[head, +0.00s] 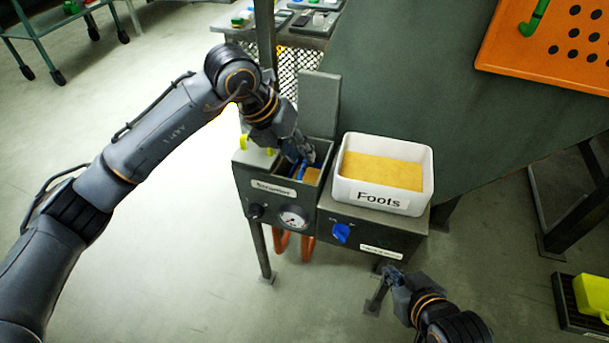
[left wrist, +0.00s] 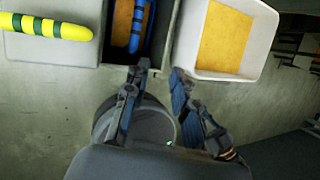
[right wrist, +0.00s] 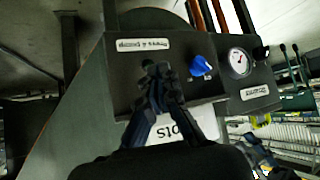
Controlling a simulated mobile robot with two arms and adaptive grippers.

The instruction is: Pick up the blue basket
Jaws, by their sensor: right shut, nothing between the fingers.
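The blue basket (head: 298,178) is sunk in an open grey metal well (head: 327,178) in the machine, with brown-yellow contents beside its blue part in view. The left wrist view shows its blue handle (left wrist: 137,27) inside the dark well. Most of the basket is hidden by the well and my arm. My left gripper (head: 304,153) is over the well. Its fingers (left wrist: 158,74) are apart with nothing between them, and the handle lies beyond the tips. My right gripper (head: 392,271) is shut and empty, low in front of the machine; its tips show in the right wrist view (right wrist: 158,70).
A white tray (head: 347,193) labelled Foots, with yellow-brown contents, stands right of the well. A yellow-green striped handle (left wrist: 45,27) is left of the well. A gauge (head: 293,218) and blue knob (head: 341,232) are on the front. A green sloped panel (head: 420,80) rises behind.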

